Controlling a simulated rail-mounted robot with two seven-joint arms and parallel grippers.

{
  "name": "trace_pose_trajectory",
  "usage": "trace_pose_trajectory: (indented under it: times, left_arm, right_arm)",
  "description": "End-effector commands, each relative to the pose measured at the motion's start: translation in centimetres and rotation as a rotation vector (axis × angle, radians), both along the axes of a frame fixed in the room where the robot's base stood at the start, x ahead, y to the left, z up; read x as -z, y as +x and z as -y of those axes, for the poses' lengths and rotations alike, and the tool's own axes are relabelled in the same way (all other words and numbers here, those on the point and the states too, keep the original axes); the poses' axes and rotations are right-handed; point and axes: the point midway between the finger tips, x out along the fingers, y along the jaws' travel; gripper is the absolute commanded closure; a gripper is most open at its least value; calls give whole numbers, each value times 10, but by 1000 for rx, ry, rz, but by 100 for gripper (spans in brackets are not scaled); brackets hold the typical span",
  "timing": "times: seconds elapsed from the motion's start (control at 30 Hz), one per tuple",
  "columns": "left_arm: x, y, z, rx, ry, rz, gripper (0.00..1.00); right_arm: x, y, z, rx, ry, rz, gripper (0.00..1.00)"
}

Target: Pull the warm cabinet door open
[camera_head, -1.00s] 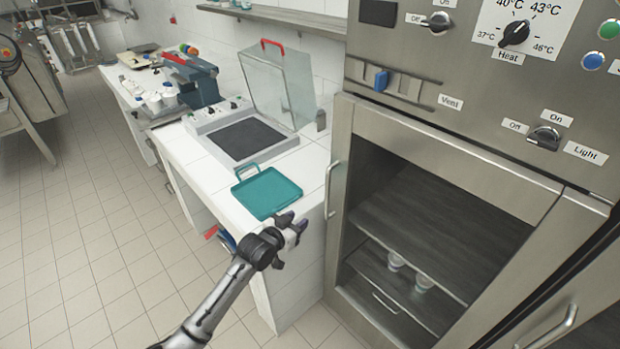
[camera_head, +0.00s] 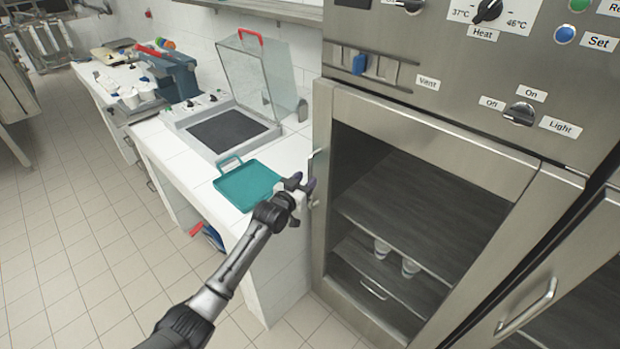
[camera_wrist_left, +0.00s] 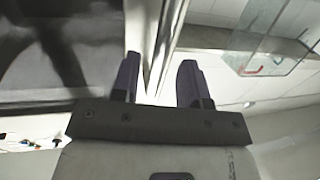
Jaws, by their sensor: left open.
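The warm cabinet door (camera_head: 425,137) is a steel frame around a dark window, and it looks closed. Its upright handle (camera_head: 317,165) is on the left side of the frame, partly covered by my left gripper. My left gripper (camera_head: 303,186) is open at the handle, in front of the door's left edge. In the left wrist view, the two dark fingers (camera_wrist_left: 158,82) stand apart with a bright upright metal strip beyond and between them. I cannot tell whether they touch the handle. My right gripper is not in view.
A white counter left of the cabinet holds a teal tray (camera_head: 246,186) close to my gripper, and a device with a raised clear lid (camera_head: 245,75). Cups (camera_head: 410,267) stand inside the cabinet. Another handle (camera_head: 527,307) is at lower right. The tiled floor at left is clear.

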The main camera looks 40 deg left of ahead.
Motion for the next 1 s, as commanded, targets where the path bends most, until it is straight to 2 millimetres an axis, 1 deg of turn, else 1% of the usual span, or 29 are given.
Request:
trace_pose_trajectory:
  times: [0.03, 0.1, 0.3, 0.7, 0.77, 1.0]
  left_arm:
    - [1, 7, -1, -1, 0, 0, 59]
    - [1, 14, -2, 0, 1, 1, 59]
    - [0, 27, -3, 0, 1, 0, 59]
    - [0, 30, -3, 0, 0, 0, 59]
    - [0, 30, -3, 0, 1, 0, 64]
    - [0, 30, -3, 0, 1, 0, 87]
  right_arm:
    - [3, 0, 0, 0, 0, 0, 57]
    - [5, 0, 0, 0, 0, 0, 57]
    - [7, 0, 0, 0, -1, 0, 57]
    - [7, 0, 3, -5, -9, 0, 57]
    - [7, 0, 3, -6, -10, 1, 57]
    - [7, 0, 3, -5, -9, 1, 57]
